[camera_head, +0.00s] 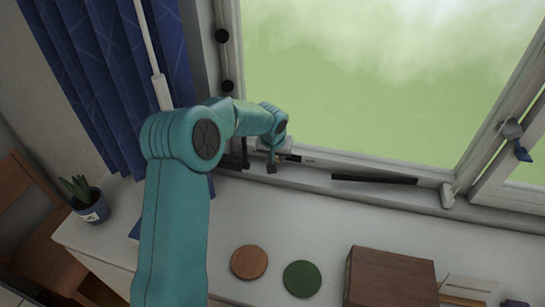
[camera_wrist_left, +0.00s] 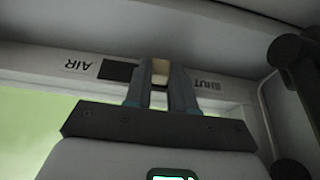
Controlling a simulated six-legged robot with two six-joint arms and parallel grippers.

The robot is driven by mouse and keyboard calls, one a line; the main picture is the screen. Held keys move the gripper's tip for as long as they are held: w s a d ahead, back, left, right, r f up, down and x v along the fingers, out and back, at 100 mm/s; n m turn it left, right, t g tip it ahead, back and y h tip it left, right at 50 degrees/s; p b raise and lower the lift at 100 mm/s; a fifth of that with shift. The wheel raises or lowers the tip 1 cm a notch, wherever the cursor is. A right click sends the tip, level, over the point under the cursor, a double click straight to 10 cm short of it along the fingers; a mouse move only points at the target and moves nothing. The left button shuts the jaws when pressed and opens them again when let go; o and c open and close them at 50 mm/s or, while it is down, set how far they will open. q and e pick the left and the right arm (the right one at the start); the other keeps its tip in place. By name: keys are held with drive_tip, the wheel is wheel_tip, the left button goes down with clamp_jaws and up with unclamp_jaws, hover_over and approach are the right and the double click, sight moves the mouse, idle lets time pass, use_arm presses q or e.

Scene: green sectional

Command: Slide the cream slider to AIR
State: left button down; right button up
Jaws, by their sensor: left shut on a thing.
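The cream slider (camera_wrist_left: 160,72) shows in the left wrist view between the two fingers of my left gripper (camera_wrist_left: 161,88), which is shut on it. The slider sits on a pale strip of the window frame. To its left is a dark slot (camera_wrist_left: 117,71), then the AIR label (camera_wrist_left: 78,66). The SHUT label (camera_wrist_left: 206,85) is just right of the fingers, so the slider is nearer SHUT than AIR. In the head view my left gripper (camera_head: 272,163) is at the window's lower left corner, and the slider is hidden there. My right gripper is not in view.
A black bar (camera_head: 374,179) lies along the lower window frame. A blue curtain (camera_head: 112,75) hangs at left. Below are a potted plant (camera_head: 88,204), an orange disc (camera_head: 249,262), a green disc (camera_head: 301,278) and a brown box (camera_head: 392,278).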

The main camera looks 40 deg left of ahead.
use_arm(q)
drive_tip(key=d, duration=0.1)
drive_tip(key=w+d+b, duration=0.1)
drive_tip(key=d, duration=0.1)
drive_tip(key=w+d+b, duration=0.1)
drive_tip(key=shift+w+d+f, duration=0.1)
drive_tip(key=shift+w+d, duration=0.15)
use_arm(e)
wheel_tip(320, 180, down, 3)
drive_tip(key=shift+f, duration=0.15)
use_arm(q)
drive_tip(key=c, duration=0.9)
unclamp_jaws()
drive_tip(key=shift+d+r, duration=0.15)
drive_tip(key=shift+r, duration=0.05)
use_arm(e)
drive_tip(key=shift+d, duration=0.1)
use_arm(q)
drive_tip(key=shift+s+r, duration=0.1)
drive_tip(key=shift+r, duration=0.3)
drive_tip(key=b+v, duration=0.1)
drive_tip(key=v, duration=1.4)
drive_tip(key=shift+s+r+b, duration=0.2)
drive_tip(key=shift+s+b, duration=0.05)
drive_tip(key=shift+b, duration=0.1)
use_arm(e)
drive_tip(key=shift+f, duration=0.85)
